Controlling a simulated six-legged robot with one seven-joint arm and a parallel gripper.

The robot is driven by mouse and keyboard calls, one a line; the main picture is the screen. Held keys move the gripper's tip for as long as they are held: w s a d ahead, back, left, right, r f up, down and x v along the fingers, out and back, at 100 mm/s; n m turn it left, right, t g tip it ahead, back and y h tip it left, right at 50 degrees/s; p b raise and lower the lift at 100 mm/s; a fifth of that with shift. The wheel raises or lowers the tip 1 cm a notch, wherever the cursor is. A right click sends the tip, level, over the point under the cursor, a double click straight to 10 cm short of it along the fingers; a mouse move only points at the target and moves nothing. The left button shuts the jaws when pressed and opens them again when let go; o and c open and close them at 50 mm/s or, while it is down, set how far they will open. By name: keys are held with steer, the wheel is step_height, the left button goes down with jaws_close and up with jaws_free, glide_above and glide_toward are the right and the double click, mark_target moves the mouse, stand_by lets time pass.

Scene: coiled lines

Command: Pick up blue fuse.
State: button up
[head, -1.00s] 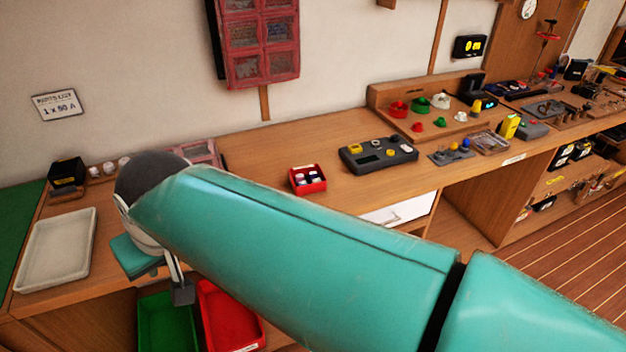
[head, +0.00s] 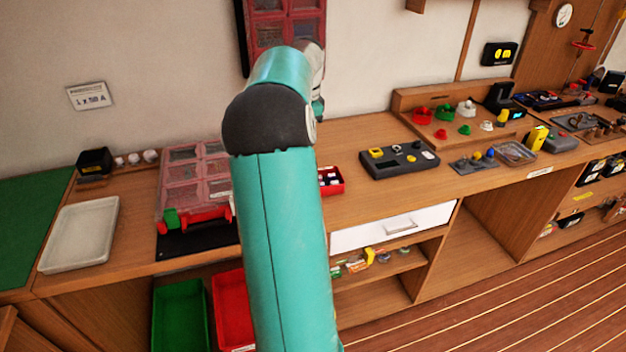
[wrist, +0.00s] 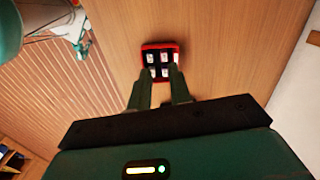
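A small red box (head: 336,190) with several small white and dark pieces stands on the wooden bench, partly hidden behind my arm in the head view. In the wrist view the red box (wrist: 160,45) lies just beyond my fingertips, with several short white pieces with coloured or dark marks standing in its compartments. I cannot tell which piece is the blue fuse. My gripper (wrist: 159,76) has its two fingers apart with nothing between them, pointing at the box's near edge. The right finger overlaps the box's near right corner in that view. The head view hides the fingers behind my arm.
A grey panel (head: 400,160) with knobs stands right of the red box. Left are a red-framed clear-lidded case (head: 185,175), a white tray (head: 80,235), and green (head: 180,315) and red (head: 232,310) bins below. Bare bench surrounds the box.

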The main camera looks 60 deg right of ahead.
mark_target(320, 177)
steer(key=s+d+f+m, duration=0.2)
steer(key=s+d+f, duration=0.1)
steer(key=d, duration=0.1)
steer(key=f, duration=1.3)
steer(key=shift+w, duration=0.25)
steer(key=shift+r, duration=0.1)
jaws_close()
